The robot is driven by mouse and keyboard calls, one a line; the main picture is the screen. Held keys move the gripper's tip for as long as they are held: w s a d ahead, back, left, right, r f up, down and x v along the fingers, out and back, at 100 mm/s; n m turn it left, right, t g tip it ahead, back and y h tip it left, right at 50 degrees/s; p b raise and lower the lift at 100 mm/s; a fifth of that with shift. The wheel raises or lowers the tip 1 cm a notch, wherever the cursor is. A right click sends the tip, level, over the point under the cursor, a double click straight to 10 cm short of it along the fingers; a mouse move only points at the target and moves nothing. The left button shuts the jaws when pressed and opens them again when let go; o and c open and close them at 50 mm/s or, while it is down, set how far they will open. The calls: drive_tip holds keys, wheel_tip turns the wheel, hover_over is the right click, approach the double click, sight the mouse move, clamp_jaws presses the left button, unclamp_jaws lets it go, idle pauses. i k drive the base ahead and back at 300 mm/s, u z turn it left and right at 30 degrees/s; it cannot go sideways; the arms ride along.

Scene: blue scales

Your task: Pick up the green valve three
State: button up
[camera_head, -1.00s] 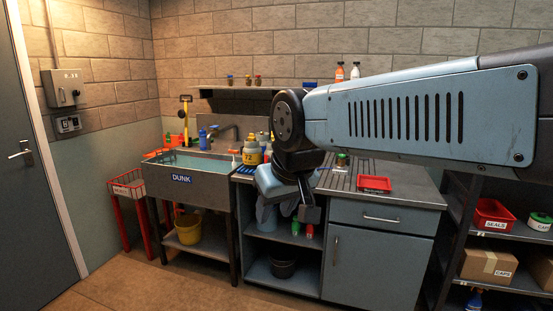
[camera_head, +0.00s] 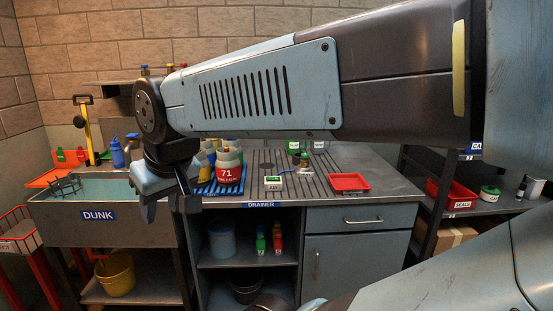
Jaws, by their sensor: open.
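My gripper (camera_head: 170,208) hangs pointing down in front of the right end of the sink (camera_head: 125,228), left of the drainer counter. Its fingers are apart, with nothing visible between them. I cannot make out a valve marked three. Small green items show at the back of the counter, including a green-topped jar (camera_head: 293,146) and a dark green item (camera_head: 304,160). A small white block labelled AIR (camera_head: 273,183) with green on top stands on the drainer (camera_head: 325,195). My gripper is apart from all of these. My arm hides part of the back wall and shelf.
A bottle marked 71 (camera_head: 229,170) stands on a blue rack (camera_head: 205,190) just right of my gripper. A red tray (camera_head: 349,182) lies on the counter's right. A wire basket (camera_head: 65,187) is in the sink. Shelving with a red bin (camera_head: 452,196) stands at right.

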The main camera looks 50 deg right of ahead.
sight(304, 162)
drive_tip(key=z, duration=0.3)
drive_tip(key=i, duration=0.95)
drive_tip(key=z, duration=0.55)
drive_tip(key=k, duration=0.9)
drive_tip(key=z, duration=0.2)
drive_tip(key=i, duration=1.2)
